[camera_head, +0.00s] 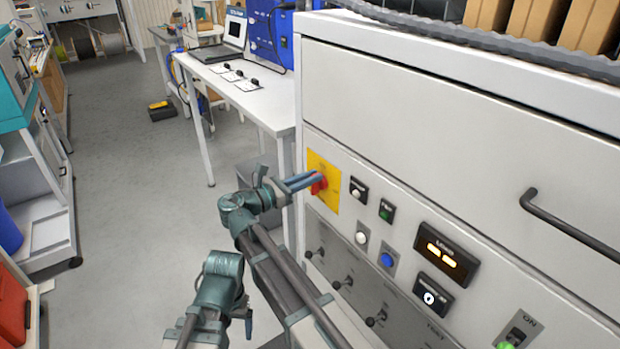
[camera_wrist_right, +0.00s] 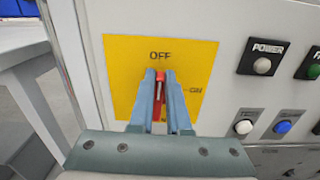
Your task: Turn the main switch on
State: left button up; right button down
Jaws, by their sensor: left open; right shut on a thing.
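The main switch is a red rotary handle (camera_head: 318,184) on a yellow plate (camera_head: 328,168) at the left end of the grey panel. In the right wrist view the red handle (camera_wrist_right: 159,88) stands upright, pointing at the OFF mark; ON is to the right on the yellow plate (camera_wrist_right: 122,62). My right gripper (camera_head: 305,181) is shut on the red handle, with its blue-grey fingers (camera_wrist_right: 163,85) on either side of it. My left gripper (camera_head: 246,322) is low and left of the panel, apart from it, and open; its fingers are hard to make out.
Beside the switch are a white POWER button (camera_head: 357,189), a green button (camera_head: 386,211) and a blue button (camera_head: 386,260). A drawer handle (camera_head: 570,225) juts out at the right. A white table (camera_head: 240,97) with a laptop stands behind.

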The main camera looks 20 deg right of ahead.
jog(key=m, duration=0.1)
jog(key=s+m, duration=0.1)
jog(key=m, duration=0.2)
jog(key=shift+s+d+f, duration=0.15)
jog(key=shift+d+f, duration=0.05)
jog(key=shift+f, duration=0.2)
jog(key=m, duration=0.3)
jog(key=m+b, duration=0.1)
jog(key=shift+s+d+f+m, duration=0.15)
jog(key=shift+s+f+m, duration=0.15)
jog(key=shift+s+m, duration=0.1)
jog(key=m, duration=0.2)
jog(key=f+m, duration=0.1)
jog(key=m, duration=0.1)
jog(key=shift+s+m+b, duration=0.1)
jog(key=shift+m+b, duration=0.2)
jog(key=shift+b, duration=0.1)
jog(key=m, duration=0.3)
jog(key=shift+f+b, duration=0.25)
jog(key=shift+b, duration=0.05)
jog(key=shift+m, duration=0.7)
